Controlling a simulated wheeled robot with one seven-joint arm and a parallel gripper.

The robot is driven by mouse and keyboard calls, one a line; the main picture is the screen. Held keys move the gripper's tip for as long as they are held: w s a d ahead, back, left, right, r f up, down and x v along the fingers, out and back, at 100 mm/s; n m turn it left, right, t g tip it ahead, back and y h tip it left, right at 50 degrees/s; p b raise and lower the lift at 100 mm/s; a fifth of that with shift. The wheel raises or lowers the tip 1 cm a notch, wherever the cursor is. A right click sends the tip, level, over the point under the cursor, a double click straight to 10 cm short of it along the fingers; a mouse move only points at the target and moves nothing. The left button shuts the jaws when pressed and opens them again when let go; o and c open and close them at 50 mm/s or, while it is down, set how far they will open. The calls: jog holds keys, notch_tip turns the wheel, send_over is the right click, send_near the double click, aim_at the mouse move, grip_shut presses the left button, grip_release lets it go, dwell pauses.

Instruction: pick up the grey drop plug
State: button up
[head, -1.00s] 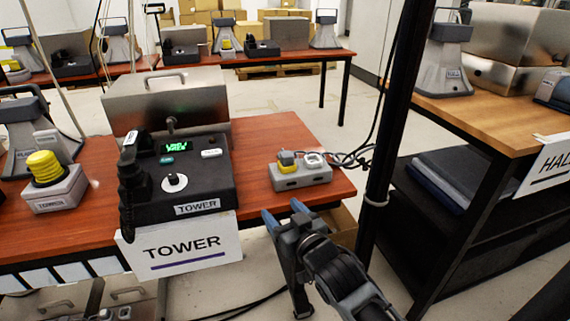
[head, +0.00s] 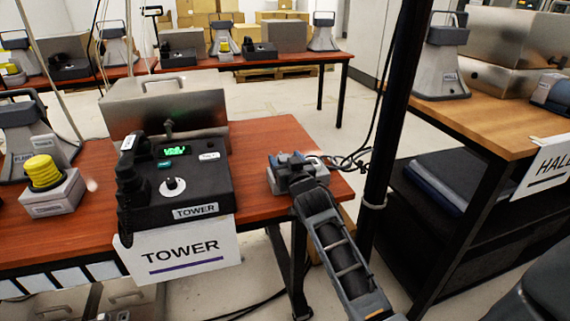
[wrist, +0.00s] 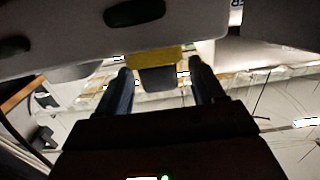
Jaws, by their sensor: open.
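The grey drop plug (wrist: 158,79) shows in the wrist view as a grey block beside a yellow band (wrist: 153,57). It lies between the two blue-grey fingers of my gripper (wrist: 160,68), with a visible gap on each side. In the head view my gripper (head: 291,163) is over the small grey box (head: 272,183) at the right end of the red-brown table and hides most of the plug there. The fingers are open, and nothing shows as held. Whether they touch the plug cannot be told.
The black TOWER console (head: 178,190) stands left of the box, with a metal case (head: 168,108) behind it. A black post (head: 385,150) and dark cables (head: 352,160) are close on the right. A wooden table (head: 485,115) stands beyond the post.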

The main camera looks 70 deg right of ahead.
jog(key=shift+w+d, duration=0.3)
jog(key=c, duration=1.1)
